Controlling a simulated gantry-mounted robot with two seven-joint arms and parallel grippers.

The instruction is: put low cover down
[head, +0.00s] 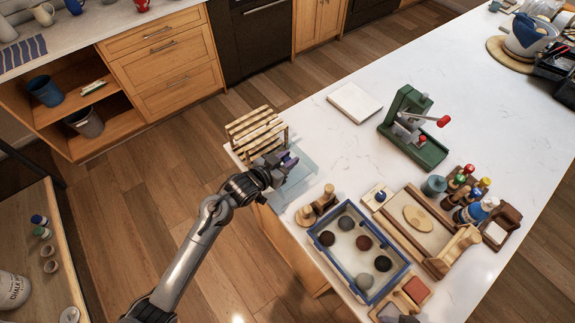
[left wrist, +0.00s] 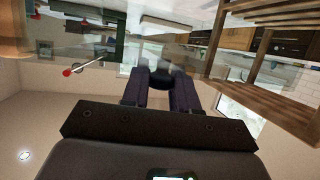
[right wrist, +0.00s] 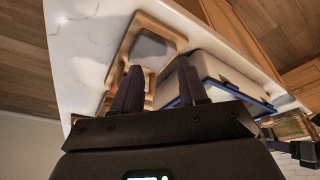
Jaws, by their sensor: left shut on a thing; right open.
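The low cover (head: 299,178) is a clear, pale-blue see-through panel at the near left edge of the white counter in the head view. My left gripper (head: 286,160) is over it, beside the wooden slatted rack. In the left wrist view, its fingers (left wrist: 165,78) are shut on a dark knob, seemingly the cover's handle. I cannot tell whether the cover touches the counter. My right gripper (right wrist: 158,72) is open and empty near the blue-rimmed tray in the right wrist view.
A slatted wooden rack (head: 256,132) stands close to the cover's left. Small wooden pieces (head: 317,205) and a blue-rimmed tray (head: 317,243) with several round lumps lie to its lower right. A green press (head: 412,130) and white slab (head: 354,103) stand farther back. The counter between is clear.

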